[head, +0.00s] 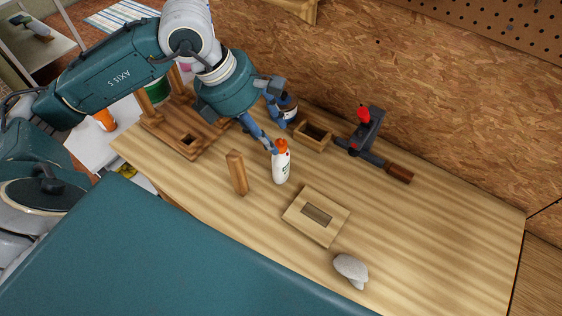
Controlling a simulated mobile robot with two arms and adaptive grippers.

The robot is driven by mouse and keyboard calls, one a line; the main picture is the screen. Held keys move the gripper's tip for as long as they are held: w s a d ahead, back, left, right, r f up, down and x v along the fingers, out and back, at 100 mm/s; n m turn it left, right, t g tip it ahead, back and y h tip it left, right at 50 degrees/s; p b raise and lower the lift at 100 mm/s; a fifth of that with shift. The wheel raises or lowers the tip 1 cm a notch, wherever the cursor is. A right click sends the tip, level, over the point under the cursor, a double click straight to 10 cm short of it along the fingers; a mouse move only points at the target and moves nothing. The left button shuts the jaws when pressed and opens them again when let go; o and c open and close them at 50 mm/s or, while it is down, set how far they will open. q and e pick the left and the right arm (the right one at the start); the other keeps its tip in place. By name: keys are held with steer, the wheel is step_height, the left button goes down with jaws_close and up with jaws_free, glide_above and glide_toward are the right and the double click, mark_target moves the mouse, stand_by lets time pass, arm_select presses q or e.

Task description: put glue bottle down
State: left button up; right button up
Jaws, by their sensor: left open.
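The glue bottle (281,167), white with an orange cap, stands upright on the wooden workbench (420,230), near its middle. My left gripper (277,135) comes in from the upper left. It is open, with one blue finger ending close beside the bottle's cap and the other farther back. I cannot tell whether that near fingertip touches the bottle. My right gripper is out of view.
A wooden block (237,173) stands left of the bottle. A wooden frame (325,206) and grey stones (350,268) lie to the front right. A small wooden box (313,134) and a clamp-like tool (365,140) are behind. The bench's right side is clear.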

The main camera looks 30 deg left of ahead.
mark_target(279, 142)
arm_select(q)
steer(key=p+x, duration=0.1)
steer(key=x, duration=0.1)
steer(key=p+x, duration=0.1)
steer(key=x, duration=0.1)
steer(key=shift+w+f, duration=0.2)
steer(key=shift+w, duration=0.3)
steer(key=shift+w+d+f, duration=0.15)
steer(key=shift+f, duration=0.35)
steer(key=shift+c, duration=0.3)
jaws_close()
